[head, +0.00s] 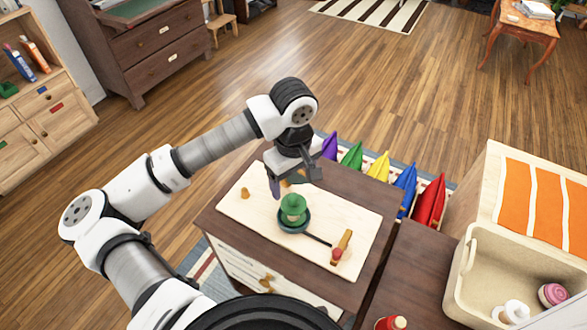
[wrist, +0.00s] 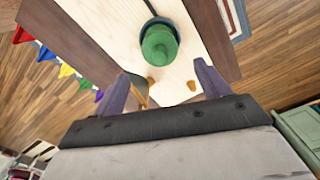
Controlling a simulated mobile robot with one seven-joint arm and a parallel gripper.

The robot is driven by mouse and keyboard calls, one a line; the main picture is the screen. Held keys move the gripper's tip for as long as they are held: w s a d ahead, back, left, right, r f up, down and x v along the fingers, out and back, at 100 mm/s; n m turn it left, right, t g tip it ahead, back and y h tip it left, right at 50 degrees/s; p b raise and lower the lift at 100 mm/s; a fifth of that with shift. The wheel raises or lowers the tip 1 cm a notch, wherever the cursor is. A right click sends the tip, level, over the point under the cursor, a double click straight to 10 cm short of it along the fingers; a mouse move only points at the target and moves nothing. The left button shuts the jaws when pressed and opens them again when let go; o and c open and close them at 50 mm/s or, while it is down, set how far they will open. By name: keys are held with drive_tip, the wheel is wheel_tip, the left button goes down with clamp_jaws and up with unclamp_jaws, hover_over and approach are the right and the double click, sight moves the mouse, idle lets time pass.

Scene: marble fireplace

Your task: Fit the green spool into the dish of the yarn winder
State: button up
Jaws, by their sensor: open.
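The green spool (head: 293,208) stands upright at the dark round dish (head: 293,227) of the yarn winder, on a pale board. In the wrist view the spool (wrist: 159,45) covers most of the dish, whose dark rim (wrist: 155,22) shows beyond it. I cannot tell whether the spool is fully seated. A dark bar runs from the dish to a wooden piece with a red knob (head: 337,254). My gripper (head: 288,184) is open and empty, above and behind the spool. In the wrist view its purple fingers (wrist: 161,72) are spread apart, with the spool beyond their tips.
The pale board (head: 345,215) lies on a brown cabinet (head: 228,232). Small wooden pieces (head: 245,193) stand near its back edge. A cream bin (head: 465,285) with spools is at right, and a red object (head: 391,323) is at the front. Colored pennants (head: 405,185) hang behind.

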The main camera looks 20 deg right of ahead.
drive_tip(key=shift+r+b, duration=0.3)
drive_tip(key=shift+r, duration=2)
